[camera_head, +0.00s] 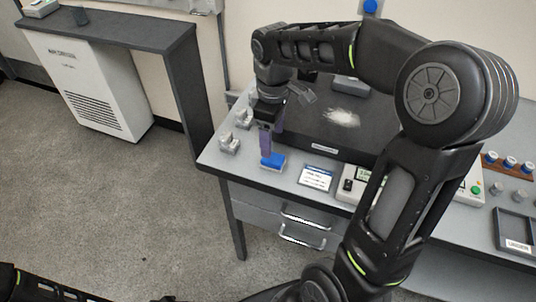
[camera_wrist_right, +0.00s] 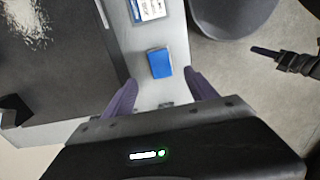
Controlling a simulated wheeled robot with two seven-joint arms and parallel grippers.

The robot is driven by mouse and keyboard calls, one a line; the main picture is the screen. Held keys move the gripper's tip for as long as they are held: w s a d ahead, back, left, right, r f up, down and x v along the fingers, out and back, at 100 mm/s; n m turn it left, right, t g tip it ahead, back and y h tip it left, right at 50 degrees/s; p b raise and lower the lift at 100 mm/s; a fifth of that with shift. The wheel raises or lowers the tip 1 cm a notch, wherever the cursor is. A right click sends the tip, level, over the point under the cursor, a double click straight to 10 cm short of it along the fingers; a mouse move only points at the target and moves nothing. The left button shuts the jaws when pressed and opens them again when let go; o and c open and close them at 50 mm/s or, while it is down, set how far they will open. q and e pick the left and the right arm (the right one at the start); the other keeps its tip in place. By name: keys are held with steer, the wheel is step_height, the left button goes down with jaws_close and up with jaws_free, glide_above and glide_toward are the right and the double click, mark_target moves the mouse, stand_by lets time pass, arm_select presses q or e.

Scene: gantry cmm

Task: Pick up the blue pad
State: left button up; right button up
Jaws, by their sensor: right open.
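The blue pad (camera_head: 274,163) is a small blue block lying on the grey worktop near its front left edge. It also shows in the right wrist view (camera_wrist_right: 159,63), just beyond and between the fingertips. My right gripper (camera_head: 266,148) points down above the pad, with its purple fingers open and nothing between them. In the wrist view, the open fingers of the right gripper (camera_wrist_right: 161,78) stand to either side of the pad's near end. What appears to be my left gripper (camera_wrist_right: 268,53) shows at the right of the wrist view, too small to read.
A printed card (camera_head: 317,177) lies right of the pad. Behind is a dark plate (camera_head: 318,138) with white powder on it. Small metal blocks (camera_head: 230,143) stand at the left edge. A control box (camera_head: 357,185) is further right.

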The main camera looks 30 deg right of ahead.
mark_target(273, 157)
steer(key=shift+s, duration=0.1)
steer(key=shift+f, duration=1.3)
steer(key=shift+f, duration=0.1)
step_height(273, 157, down, 5)
steer(key=shift+f+p, duration=0.1)
steer(key=shift+p, duration=0.35)
steer(key=shift+c, duration=0.4)
jaws_close()
